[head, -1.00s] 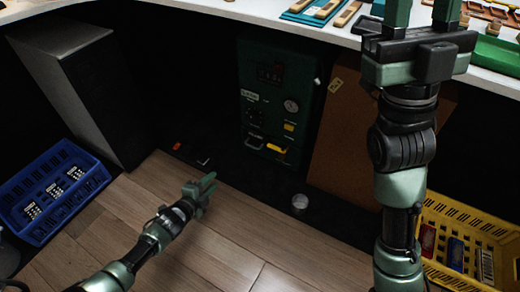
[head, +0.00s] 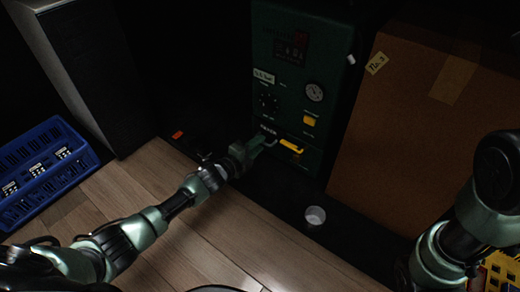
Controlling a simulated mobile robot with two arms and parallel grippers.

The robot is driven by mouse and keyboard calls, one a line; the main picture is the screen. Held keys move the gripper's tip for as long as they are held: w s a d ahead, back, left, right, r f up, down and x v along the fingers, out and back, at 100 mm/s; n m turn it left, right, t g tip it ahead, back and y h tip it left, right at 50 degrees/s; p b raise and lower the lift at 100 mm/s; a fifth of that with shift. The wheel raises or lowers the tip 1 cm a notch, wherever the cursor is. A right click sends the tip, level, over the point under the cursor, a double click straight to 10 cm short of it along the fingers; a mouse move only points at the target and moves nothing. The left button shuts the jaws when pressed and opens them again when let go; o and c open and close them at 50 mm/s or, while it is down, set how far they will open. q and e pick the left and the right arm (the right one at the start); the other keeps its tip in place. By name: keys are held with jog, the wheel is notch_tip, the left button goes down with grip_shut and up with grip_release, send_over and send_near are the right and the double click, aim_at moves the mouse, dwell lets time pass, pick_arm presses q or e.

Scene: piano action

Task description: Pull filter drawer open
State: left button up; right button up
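A dark green machine (head: 285,92) stands under the counter, with a gauge, a small display, knobs and labels on its front. Low on its front are a small pale label and a yellow handle (head: 291,146). Which part is the filter drawer cannot be read at this size. My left gripper (head: 266,147) is at the lower front of the machine, just left of the yellow handle. Its fingers are small and dark against the machine, so their gap and any contact are unclear. Only part of my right arm shows at the right; its gripper is out of view.
A brown board or box (head: 400,130) stands right of the machine. A small pale cup (head: 315,215) is on the dark strip in front. A blue crate (head: 45,165) and a grey cabinet (head: 75,70) are at the left. A yellow crate (head: 500,272) is at lower right. Wooden floor is clear between.

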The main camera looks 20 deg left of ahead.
pick_arm(q)
jog(key=shift+w+d+f, duration=0.1)
jog(key=shift+w+d, duration=0.1)
jog(key=shift+w, duration=0.4)
grip_shut()
dwell(1.1)
